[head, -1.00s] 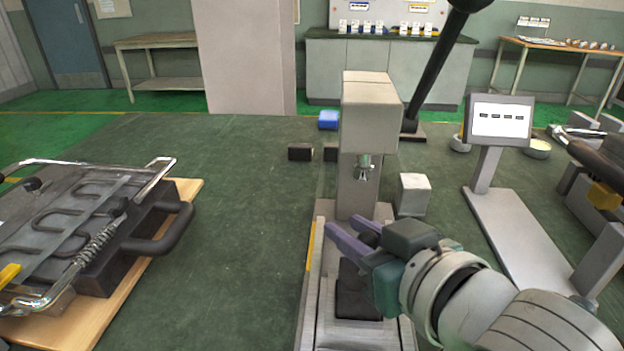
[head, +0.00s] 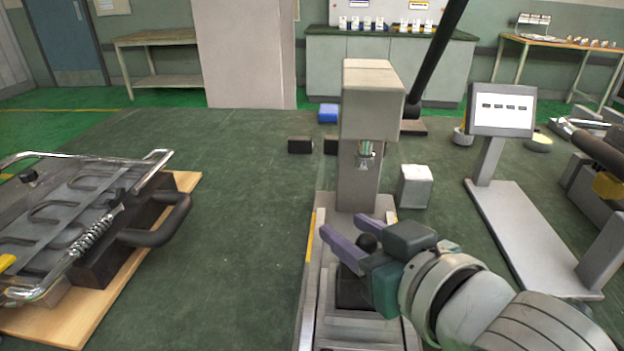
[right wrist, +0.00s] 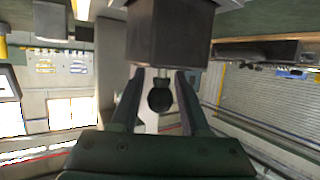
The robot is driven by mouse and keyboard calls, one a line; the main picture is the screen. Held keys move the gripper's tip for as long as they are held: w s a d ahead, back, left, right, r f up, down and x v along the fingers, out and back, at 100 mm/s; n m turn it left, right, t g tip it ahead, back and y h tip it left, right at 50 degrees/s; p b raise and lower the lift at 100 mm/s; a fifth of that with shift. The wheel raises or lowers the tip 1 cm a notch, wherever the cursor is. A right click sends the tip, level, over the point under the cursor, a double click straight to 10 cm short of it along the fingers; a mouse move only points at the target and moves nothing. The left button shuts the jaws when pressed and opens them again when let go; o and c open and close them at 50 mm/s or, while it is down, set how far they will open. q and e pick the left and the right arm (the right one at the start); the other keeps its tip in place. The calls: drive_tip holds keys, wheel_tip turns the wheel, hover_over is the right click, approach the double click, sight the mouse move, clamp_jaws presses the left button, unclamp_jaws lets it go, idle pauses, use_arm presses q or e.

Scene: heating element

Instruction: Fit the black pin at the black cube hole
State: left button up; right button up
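The black cube (head: 351,292) sits on the grey base of the press-like stand, partly hidden by my right gripper. The black pin's round knob (head: 367,243) shows above it. In the right wrist view, where the scene appears upside down, the knob (right wrist: 160,98) joins the cube (right wrist: 168,38) by a short, thin stem. How deep the pin sits in the hole is hidden. My right gripper (head: 346,226) has its purple fingers apart on either side of the knob. Gaps show between knob and fingers in the right wrist view. My left gripper is not in view.
The stand's grey head (head: 371,100) overhangs the base behind my right gripper. A grey block (head: 414,187) and a screen on a post (head: 501,110) are to the right. A heating element assembly (head: 80,225) lies on a wooden board at left. Green tabletop between is clear.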

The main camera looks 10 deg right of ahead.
drive_tip(key=shift+o, duration=1.2)
drive_tip(key=shift+s, duration=0.1)
drive_tip(key=p+v, duration=0.2)
drive_tip(key=v, duration=0.7)
drive_tip(key=shift+s+d+r, duration=0.1)
drive_tip(key=shift+s+r, duration=0.1)
drive_tip(key=shift+s, duration=0.15)
